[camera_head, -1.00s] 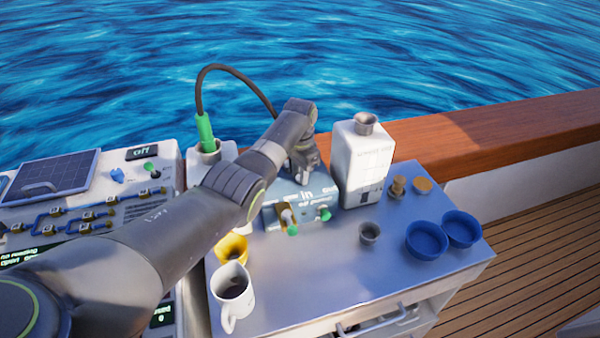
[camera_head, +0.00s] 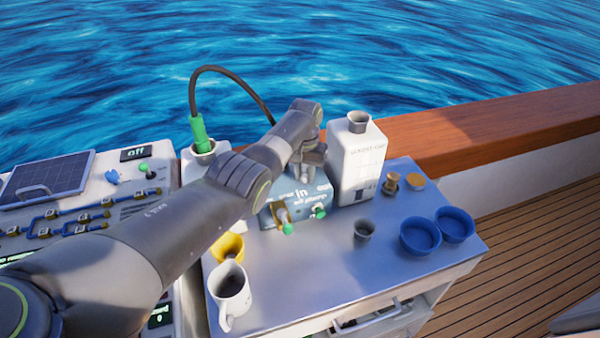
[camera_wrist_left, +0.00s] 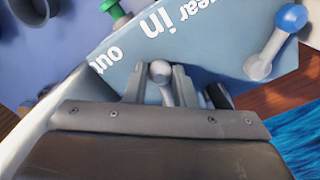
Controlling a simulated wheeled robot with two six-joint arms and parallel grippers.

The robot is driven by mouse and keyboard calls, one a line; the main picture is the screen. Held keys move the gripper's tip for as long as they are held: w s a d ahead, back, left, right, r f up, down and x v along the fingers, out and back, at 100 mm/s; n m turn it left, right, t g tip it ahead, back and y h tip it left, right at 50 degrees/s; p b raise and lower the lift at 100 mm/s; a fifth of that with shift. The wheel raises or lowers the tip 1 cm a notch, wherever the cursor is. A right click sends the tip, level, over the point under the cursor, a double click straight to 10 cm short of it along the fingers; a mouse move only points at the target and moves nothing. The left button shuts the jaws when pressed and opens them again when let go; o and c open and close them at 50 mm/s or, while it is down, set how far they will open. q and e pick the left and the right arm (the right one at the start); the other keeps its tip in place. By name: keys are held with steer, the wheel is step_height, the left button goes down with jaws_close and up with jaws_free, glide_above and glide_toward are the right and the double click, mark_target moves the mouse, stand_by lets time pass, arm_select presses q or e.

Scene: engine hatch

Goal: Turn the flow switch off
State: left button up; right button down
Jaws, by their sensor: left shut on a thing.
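A blue-grey box (camera_head: 268,217) with "in" and "out" lettering stands at the back of the metal table. My left gripper (camera_head: 312,160) is over its rear right part in the head view. In the left wrist view the fingers (camera_wrist_left: 160,82) are shut on a small grey lever with a round tip (camera_wrist_left: 159,70) on the box. Another lever with a blue knob (camera_wrist_left: 291,17) stands on the same box, apart from the fingers. I cannot tell which lever is the flow switch. My right gripper is not in view.
A white jug (camera_head: 356,160) stands close to the right of the gripper. A mug (camera_head: 230,290), a yellow cup (camera_head: 228,247) and blue bowls (camera_head: 420,237) stand on the table. A control panel (camera_head: 110,185) with an "off" display is at left. The table's front middle is clear.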

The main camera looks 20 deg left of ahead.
arm_select(q)
steer(key=shift+w+d+n+b, duration=0.2)
steer(key=shift+d+n+b, duration=0.15)
steer(key=shift+n, duration=0.35)
steer(key=shift+w+d+n+b, duration=0.15)
steer(key=shift+d+n+b, duration=0.2)
steer(key=shift+n, duration=0.35)
jaws_close()
steer(key=shift+r, duration=0.1)
steer(key=o, duration=1)
jaws_free()
